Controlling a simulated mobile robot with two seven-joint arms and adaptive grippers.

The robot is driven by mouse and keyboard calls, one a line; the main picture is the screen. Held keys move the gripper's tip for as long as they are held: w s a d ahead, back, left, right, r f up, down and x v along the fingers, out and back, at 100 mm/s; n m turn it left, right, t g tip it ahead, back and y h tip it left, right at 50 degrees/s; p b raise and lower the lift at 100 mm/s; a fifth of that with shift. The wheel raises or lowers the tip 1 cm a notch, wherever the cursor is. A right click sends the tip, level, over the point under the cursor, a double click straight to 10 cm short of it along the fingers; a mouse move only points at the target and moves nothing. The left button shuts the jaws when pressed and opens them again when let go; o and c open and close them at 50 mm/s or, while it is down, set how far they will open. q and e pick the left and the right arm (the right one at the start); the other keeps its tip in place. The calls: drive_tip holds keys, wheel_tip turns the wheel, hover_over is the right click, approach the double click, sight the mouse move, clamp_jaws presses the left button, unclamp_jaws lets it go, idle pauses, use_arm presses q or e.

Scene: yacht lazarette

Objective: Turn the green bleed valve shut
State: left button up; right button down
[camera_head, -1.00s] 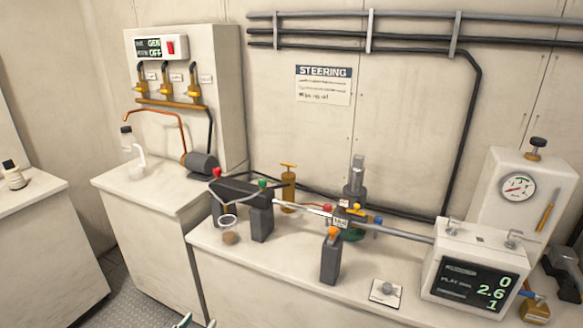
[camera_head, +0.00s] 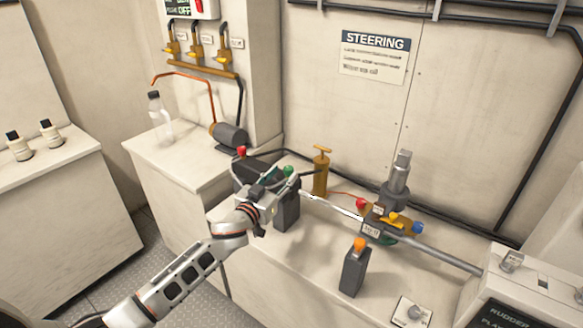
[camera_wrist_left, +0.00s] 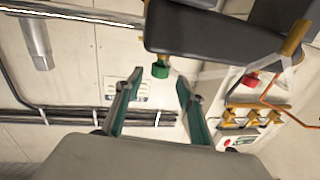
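The green bleed valve (camera_head: 289,170) is a small knob on the top of the dark grey actuator block (camera_head: 287,214), at its right end. It also shows in the left wrist view (camera_wrist_left: 160,70), where the scene looks upside down. My left gripper (camera_wrist_left: 160,78) is open, its two green-padded fingers apart, with the green knob in line with the gap by the fingertips. I see no contact. In the head view my left gripper (camera_head: 264,187) is over the block, and its fingers are hard to make out. My right gripper is not in view.
A red knob (camera_head: 241,152) sits at the block's other end. A steel rod runs right past a valve cluster (camera_head: 380,222) with coloured caps. A dark bottle with an orange cap (camera_head: 353,267) stands in front. A brass pump (camera_head: 321,172) is behind.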

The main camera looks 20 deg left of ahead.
sight(286, 171)
use_arm(q)
drive_tip(key=shift+w+d, duration=0.25)
drive_tip(key=shift+w, duration=0.9)
drive_tip(key=shift+w+d, duration=0.25)
drive_tip(key=shift+w, duration=0.85)
clamp_jaws()
